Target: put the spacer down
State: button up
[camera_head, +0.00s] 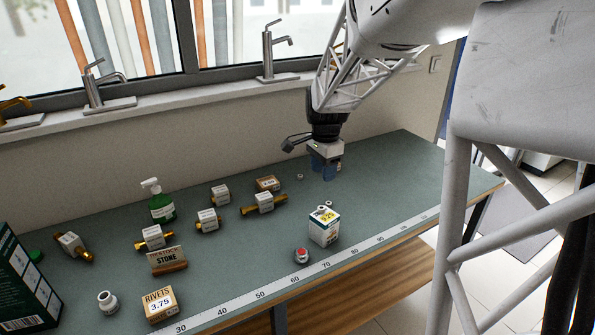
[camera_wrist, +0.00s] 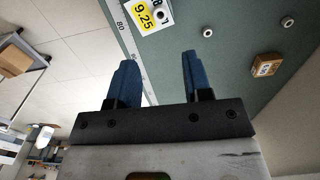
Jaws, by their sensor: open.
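My gripper (camera_head: 325,166) is over the right half of the bench, pointing down. In the wrist view its two blue fingers (camera_wrist: 155,75) stand apart with nothing between them. Small pale ring-shaped pieces lie on the green bench top. One ring (camera_head: 300,177) is left of my gripper, and another (camera_head: 329,203) shows just behind the box with the yellow 9.25 label (camera_head: 324,227). The wrist view shows a ring (camera_wrist: 208,32) beyond the fingertips and one farther right (camera_wrist: 287,22). I cannot tell which ring is the spacer. No ring touches the fingers.
The 9.25 box also shows in the wrist view (camera_wrist: 146,17). A small brown box (camera_head: 268,183), brass valves (camera_head: 264,202), a green soap bottle (camera_head: 161,204) and a red-topped piece (camera_head: 302,256) stand leftward. A ruler strip (camera_head: 292,291) lines the front edge. The bench's right end is clear.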

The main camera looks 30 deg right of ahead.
jog(key=s+a+r+n+t, duration=0.1)
jog(key=s+a+r+n, duration=0.2)
jog(key=s+a+n, duration=0.4)
jog(key=s+a+r+n, duration=0.2)
jog(key=s+a, duration=0.3)
jog(key=a, duration=0.3)
jog(key=s+a+f+n+t, duration=0.1)
jog(key=s+a+n, duration=0.7)
jog(key=s, duration=0.5)
jog(key=shift+a+f+n+t, duration=0.15)
jog(key=shift+a+n+t, duration=0.2)
jog(key=shift+a, duration=0.3)
jog(key=shift+s, duration=0.1)
jog(key=shift+o, duration=0.8)
